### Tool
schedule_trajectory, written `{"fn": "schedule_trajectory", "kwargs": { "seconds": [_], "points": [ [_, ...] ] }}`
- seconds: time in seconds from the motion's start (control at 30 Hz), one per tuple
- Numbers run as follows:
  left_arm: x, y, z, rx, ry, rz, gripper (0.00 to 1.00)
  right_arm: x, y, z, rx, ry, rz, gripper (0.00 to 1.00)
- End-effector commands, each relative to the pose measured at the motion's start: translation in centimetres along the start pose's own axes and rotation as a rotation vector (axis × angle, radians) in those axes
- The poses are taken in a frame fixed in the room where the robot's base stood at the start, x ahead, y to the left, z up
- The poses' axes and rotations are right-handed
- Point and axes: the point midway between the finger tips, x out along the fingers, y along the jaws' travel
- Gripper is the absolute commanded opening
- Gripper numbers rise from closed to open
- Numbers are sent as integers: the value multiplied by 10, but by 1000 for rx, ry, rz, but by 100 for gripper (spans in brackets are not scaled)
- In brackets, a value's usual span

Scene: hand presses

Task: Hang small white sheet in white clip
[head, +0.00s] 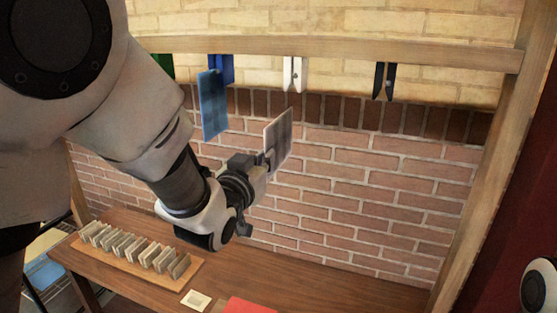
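The white clip (293,75) hangs from the wooden rail near the top middle and looks empty. The small white sheet (279,138), greyish on its face, stands upright and tilted below and slightly left of the white clip, apart from it. My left gripper (265,163) is shut on the sheet's lower left edge. The fingertips are small and partly hidden by the sheet. My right gripper is not in view.
A blue sheet (213,105) hangs from a blue clip (226,68) to the left. A black clip (384,82) hangs empty to the right. A wooden rack (198,266) of small blocks, a white card (196,300) and a red sheet (250,306) are on the table (330,285).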

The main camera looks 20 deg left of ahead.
Motion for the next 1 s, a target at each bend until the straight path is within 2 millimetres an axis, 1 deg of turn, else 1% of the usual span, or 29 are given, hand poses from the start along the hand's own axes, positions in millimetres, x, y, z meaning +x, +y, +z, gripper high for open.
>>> {"fn": "schedule_trajectory", "kwargs": {
  "seconds": [0.03, 0.63, 0.8, 1.0],
  "points": [
    [6, 0, -2, -1, 0, 0, 0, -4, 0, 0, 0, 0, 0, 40],
    [78, 0, -8, 1, -1, 0, 0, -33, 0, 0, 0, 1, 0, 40],
    [78, 0, -27, 1, 2, 0, 0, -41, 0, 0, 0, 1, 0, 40],
    [78, 0, -34, 1, 1, 0, 0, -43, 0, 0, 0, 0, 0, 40]
  ]
}}
